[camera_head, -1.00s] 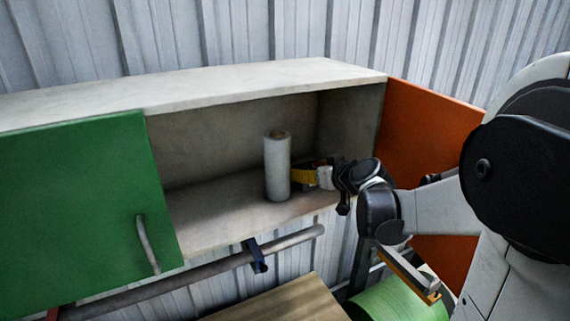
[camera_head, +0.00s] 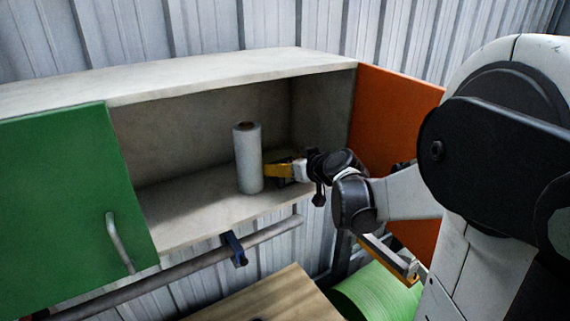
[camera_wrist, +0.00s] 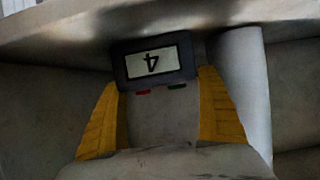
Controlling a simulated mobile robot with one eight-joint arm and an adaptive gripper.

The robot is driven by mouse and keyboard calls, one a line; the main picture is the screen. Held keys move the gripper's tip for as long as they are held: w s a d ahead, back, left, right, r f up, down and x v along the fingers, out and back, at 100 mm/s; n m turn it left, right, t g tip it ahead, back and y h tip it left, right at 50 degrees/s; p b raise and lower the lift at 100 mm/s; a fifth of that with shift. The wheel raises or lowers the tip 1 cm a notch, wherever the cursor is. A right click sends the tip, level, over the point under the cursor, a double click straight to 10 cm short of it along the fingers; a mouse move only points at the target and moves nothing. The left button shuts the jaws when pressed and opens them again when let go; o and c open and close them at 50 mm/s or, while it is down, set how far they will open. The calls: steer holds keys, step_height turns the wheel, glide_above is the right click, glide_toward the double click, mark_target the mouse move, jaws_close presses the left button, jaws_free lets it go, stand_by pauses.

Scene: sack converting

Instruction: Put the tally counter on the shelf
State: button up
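The tally counter (camera_wrist: 130,66) is a small dark-framed device with a pale display showing a "4", upside down in the wrist view. My gripper (camera_wrist: 158,78) has its two yellow fingers on either side of it, and they appear closed on its sides. In the head view my gripper (camera_head: 272,170) is inside the open shelf compartment (camera_head: 182,202), just right of a white roll, low over the board. The counter cannot be made out clearly there. I cannot tell whether it touches the board.
The white roll (camera_head: 247,160) stands upright on the shelf beside my gripper; it also shows in the wrist view (camera_wrist: 243,90). A green door (camera_head: 60,190) covers the left part and an orange door (camera_head: 385,110) stands open at right. Free board lies left of the roll.

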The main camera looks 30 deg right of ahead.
steer(key=shift+r+p, duration=0.3)
steer(key=shift+p, duration=0.05)
steer(key=v, duration=1.2)
steer(key=s+a+f+g+y, duration=0.1)
steer(key=s+a+f+g, duration=0.15)
steer(key=a, duration=0.45)
steer(key=s+a+f+g, duration=0.1)
steer(key=s+a+f, duration=0.2)
steer(key=a, duration=0.4)
steer(key=s+a+f+g+h, duration=0.1)
steer(key=s+a+f+g, duration=0.2)
steer(key=s, duration=0.6)
steer(key=shift+a+f, duration=0.85)
steer(key=shift+s, duration=0.15)
